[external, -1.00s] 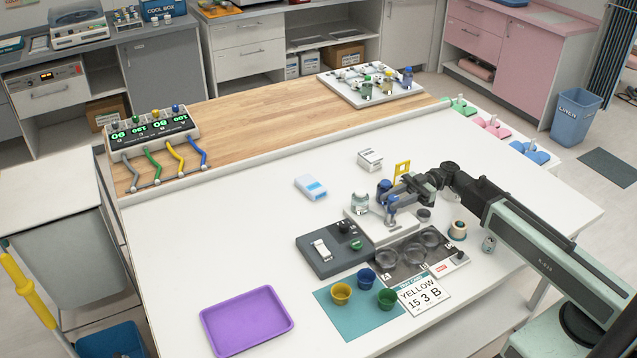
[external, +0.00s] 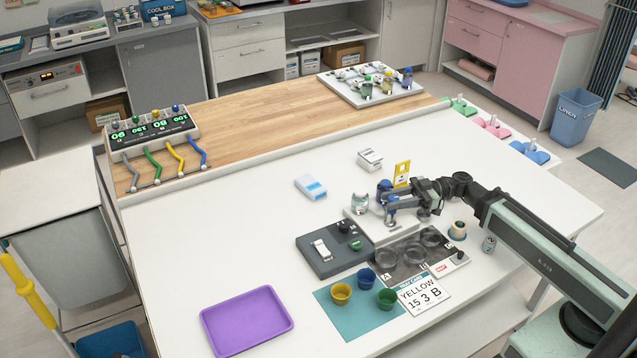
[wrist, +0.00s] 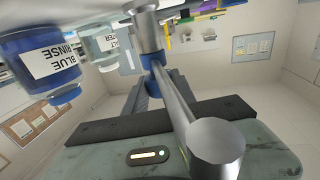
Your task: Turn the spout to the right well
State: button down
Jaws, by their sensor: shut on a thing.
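The spout (wrist: 180,95) is a silver tube with a blue band. In the wrist view it runs from an upright silver post toward the camera, between my fingers. My gripper (external: 391,209) is shut on it above the white stand (external: 356,219). In the external view my gripper and wrist hide most of the spout, so I cannot tell which well its tip is over. The dark plate (external: 398,268) with round wells (external: 431,237) lies in front of the stand. Marks A and B show on it.
The BLUE RINSE bottle (wrist: 42,58) and a clear bottle (wrist: 108,45) are close to my gripper. A yellow frame (external: 402,174) stands behind. A grey box (external: 335,250), coloured cups (external: 366,280) and a purple tray (external: 246,320) are left and front.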

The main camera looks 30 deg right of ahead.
jog(key=c, duration=1)
grip_release()
jog(key=shift+c, duration=0.2)
jog(key=d, duration=0.2)
jog(key=s+d, duration=0.1)
jog(key=d, duration=0.4)
jog(key=shift+s+d, duration=0.25)
jog(key=shift+d, duration=0.1)
